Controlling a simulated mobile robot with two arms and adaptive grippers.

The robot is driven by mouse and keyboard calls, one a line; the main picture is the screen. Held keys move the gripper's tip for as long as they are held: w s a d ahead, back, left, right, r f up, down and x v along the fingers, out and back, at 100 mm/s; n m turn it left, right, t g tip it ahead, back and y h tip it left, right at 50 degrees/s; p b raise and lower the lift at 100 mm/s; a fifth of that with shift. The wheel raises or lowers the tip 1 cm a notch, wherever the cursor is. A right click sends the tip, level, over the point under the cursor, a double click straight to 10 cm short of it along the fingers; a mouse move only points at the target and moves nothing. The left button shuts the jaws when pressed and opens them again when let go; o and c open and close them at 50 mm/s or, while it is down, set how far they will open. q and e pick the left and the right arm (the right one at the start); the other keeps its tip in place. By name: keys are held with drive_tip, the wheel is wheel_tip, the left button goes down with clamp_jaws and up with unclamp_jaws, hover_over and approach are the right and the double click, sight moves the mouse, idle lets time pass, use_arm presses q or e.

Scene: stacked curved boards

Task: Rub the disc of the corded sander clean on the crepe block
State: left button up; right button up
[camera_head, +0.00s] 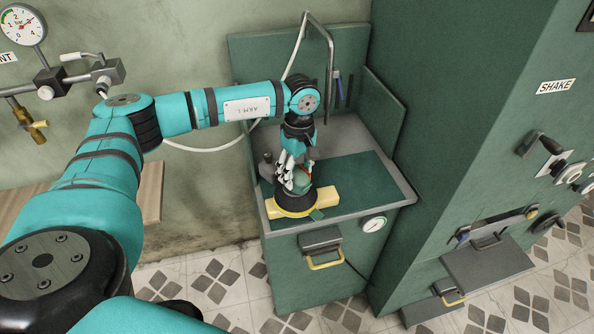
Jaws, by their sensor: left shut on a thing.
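My left gripper (288,174) is shut on the corded sander (301,181), a small green tool with a dark round base. The sander stands upright over the yellow crepe block (326,197), which lies near the front left of the green cabinet's top. The sander's base covers the middle of the block; a yellow rim shows in front of it. The disc's underside is hidden, and I cannot tell how firmly it touches the block. A pale cord (212,148) runs behind my left arm. My right gripper is not in view.
The green cabinet (318,274) has a raised metal rim, back and side panels, and a bent pipe (328,50) at the back. Its top is clear right of the block. A tall green machine (470,130) stands close on the right. A pressure gauge (22,26) hangs at the left wall.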

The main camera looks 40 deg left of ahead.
use_arm(q)
drive_tip(key=shift+s+a+r, duration=0.1)
drive_tip(key=shift+s+a, duration=0.85)
drive_tip(key=shift+s, duration=0.1)
drive_tip(key=shift+w+d+b, duration=0.55)
drive_tip(key=shift+w+d, duration=0.6)
drive_tip(key=shift+w, duration=0.2)
drive_tip(key=shift+s+a, duration=1.15)
drive_tip(key=shift+s, duration=0.25)
drive_tip(key=shift+w+d+b, duration=0.5)
drive_tip(key=shift+w+d, duration=0.65)
drive_tip(key=shift+w, duration=0.2)
drive_tip(key=shift+s+a, duration=1.15)
drive_tip(key=shift+s, duration=0.2)
drive_tip(key=shift+w+d+b, duration=0.5)
drive_tip(key=shift+w+d, duration=0.65)
drive_tip(key=shift+w, duration=0.2)
drive_tip(key=shift+s+a, duration=1.15)
drive_tip(key=shift+s, duration=0.2)
drive_tip(key=shift+w+d+b, duration=0.45)
drive_tip(key=shift+w+d, duration=0.7)
drive_tip(key=shift+w, duration=0.2)
drive_tip(key=shift+r, duration=0.15)
